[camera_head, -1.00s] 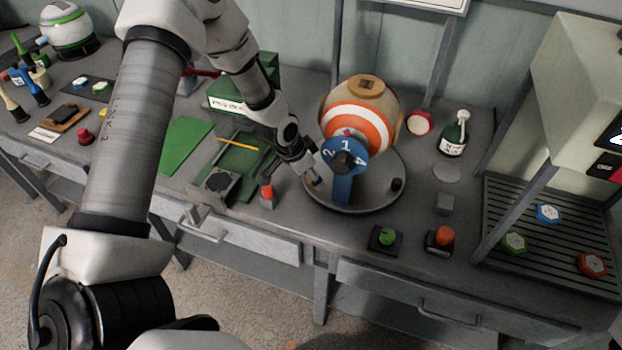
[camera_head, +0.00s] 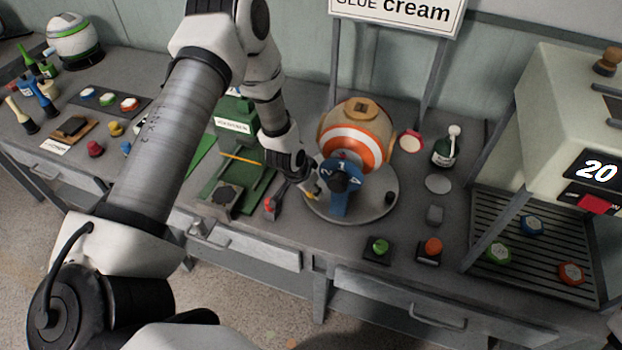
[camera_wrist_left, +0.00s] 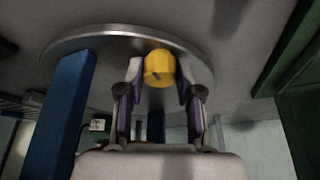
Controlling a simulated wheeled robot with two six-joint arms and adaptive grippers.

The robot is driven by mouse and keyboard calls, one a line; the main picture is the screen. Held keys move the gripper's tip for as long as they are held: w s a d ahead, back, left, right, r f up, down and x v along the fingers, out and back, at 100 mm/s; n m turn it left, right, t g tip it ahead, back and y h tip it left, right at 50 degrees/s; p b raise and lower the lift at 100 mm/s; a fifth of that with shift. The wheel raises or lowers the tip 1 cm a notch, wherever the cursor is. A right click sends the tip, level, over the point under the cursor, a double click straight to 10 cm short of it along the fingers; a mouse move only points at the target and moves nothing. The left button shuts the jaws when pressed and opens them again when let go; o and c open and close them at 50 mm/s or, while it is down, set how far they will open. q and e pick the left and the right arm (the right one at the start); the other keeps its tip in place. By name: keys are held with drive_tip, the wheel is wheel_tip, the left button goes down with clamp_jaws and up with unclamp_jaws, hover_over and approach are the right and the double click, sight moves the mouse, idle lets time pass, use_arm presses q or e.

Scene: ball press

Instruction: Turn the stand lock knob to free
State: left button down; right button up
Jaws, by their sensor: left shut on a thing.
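The stand is a round grey turntable (camera_head: 375,203) with a blue post (camera_head: 340,203) and a blue numbered disc (camera_head: 340,175) in front of an orange-and-white striped ball (camera_head: 358,135). A small yellow knob (camera_wrist_left: 159,68) sits at the turntable's rim in the left wrist view, with a dark mark on its face. My left gripper (camera_head: 310,190) is at the left side of the turntable. Its fingers lie on both sides of the knob and are shut on it. In the head view the fingers mostly hide the knob. My right gripper is not in view.
A red-topped lever (camera_head: 270,205) stands close left of my gripper, beside a green press-like device (camera_head: 235,165). Green (camera_head: 379,247) and orange (camera_head: 432,248) buttons lie in front of the turntable. A dark bottle (camera_head: 446,149) stands behind right.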

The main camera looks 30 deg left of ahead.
use_arm(q)
drive_tip(key=c, duration=0.8)
unclamp_jaws()
drive_tip(key=shift+o, duration=0.2)
drive_tip(key=shift+s+r, duration=0.1)
drive_tip(key=v, duration=1.1)
drive_tip(key=shift+r, duration=0.3)
drive_tip(key=shift+s+a, duration=0.1)
drive_tip(key=shift+s, duration=0.1)
